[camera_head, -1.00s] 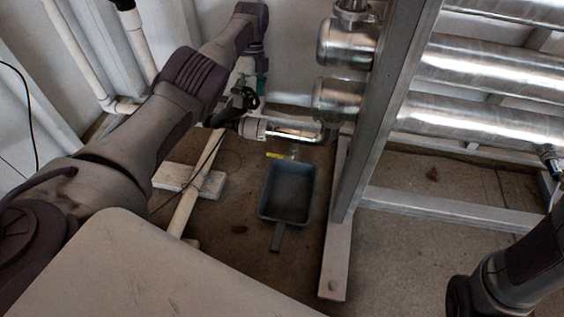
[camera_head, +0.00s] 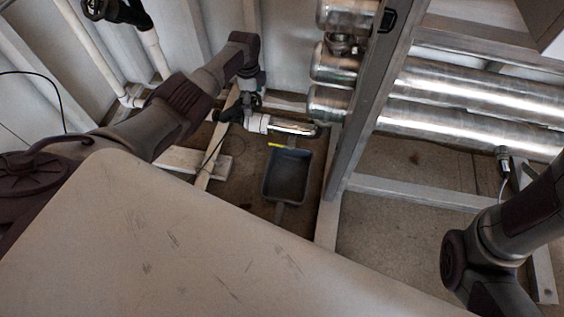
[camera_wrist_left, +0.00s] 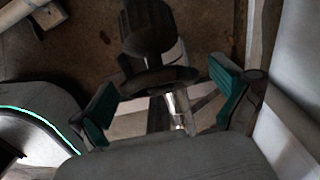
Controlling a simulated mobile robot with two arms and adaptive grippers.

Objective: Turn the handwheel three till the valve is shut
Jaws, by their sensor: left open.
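My left gripper (camera_head: 251,94) reaches down to a dark valve (camera_head: 233,114) on the pipe at the back wall. In the left wrist view the left gripper (camera_wrist_left: 165,100) is open, its two teal-padded fingers spread apart. A dark round handwheel (camera_wrist_left: 158,80) lies between and just beyond the fingertips, with a bright metal stem (camera_wrist_left: 179,106) near its middle. I cannot tell whether a finger touches the rim. In the head view the wheel is mostly hidden by the gripper. No number shows on it. My right arm is at the lower right; its gripper is out of view.
A steel frame post (camera_head: 362,120) and large shiny cylinders (camera_head: 470,125) stand to the right. A grey pan (camera_head: 287,177) lies on the floor below the pipe (camera_head: 290,127). Another dark valve (camera_head: 118,12) is at the upper left. A white-topped wooden piece (camera_head: 190,160) lies left of the pan.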

